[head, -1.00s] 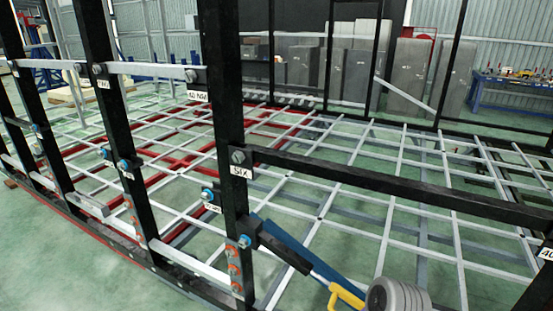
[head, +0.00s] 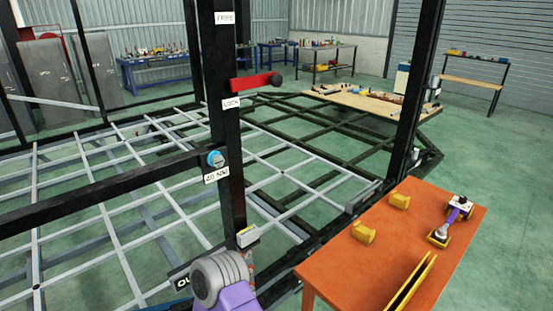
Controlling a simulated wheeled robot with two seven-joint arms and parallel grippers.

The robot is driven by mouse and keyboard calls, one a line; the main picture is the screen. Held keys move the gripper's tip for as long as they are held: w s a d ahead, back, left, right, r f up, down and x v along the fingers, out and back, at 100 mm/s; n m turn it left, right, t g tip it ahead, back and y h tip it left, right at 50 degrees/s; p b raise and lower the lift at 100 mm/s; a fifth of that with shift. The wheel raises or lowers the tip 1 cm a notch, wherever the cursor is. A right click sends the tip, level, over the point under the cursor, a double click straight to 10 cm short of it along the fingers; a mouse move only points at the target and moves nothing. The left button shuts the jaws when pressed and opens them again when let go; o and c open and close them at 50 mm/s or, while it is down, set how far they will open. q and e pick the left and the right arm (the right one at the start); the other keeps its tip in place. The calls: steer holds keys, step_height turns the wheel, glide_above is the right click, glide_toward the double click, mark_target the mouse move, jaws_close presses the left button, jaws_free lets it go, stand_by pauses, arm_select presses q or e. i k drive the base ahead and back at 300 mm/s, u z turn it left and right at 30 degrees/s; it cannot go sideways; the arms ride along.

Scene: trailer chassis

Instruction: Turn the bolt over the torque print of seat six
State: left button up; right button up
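A blue-ringed bolt (head: 215,158) sits on the black upright post (head: 228,115), where a black rail (head: 110,182) coming from the left meets it. Right under the bolt is a white print (head: 217,174) that seems to read 40 NM. The seat six sign is out of this view. A purple tool (head: 455,213) lies on yellow cradles on the orange table (head: 330,272). A grey ribbed and purple part of my arm shows at the bottom, below the bolt. Neither gripper shows, so whether they hold anything is hidden.
A red lever (head: 255,83) sticks out from the post between signs FREE (head: 225,18) and LOCK (head: 231,104). Two yellow cradles (head: 362,232) on the table are empty. A white lattice floor (head: 120,200) lies behind the post.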

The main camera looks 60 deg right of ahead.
mark_target(215, 158)
steer(key=u, duration=1.25)
steer(key=k, duration=0.5)
steer(key=z, duration=1.25)
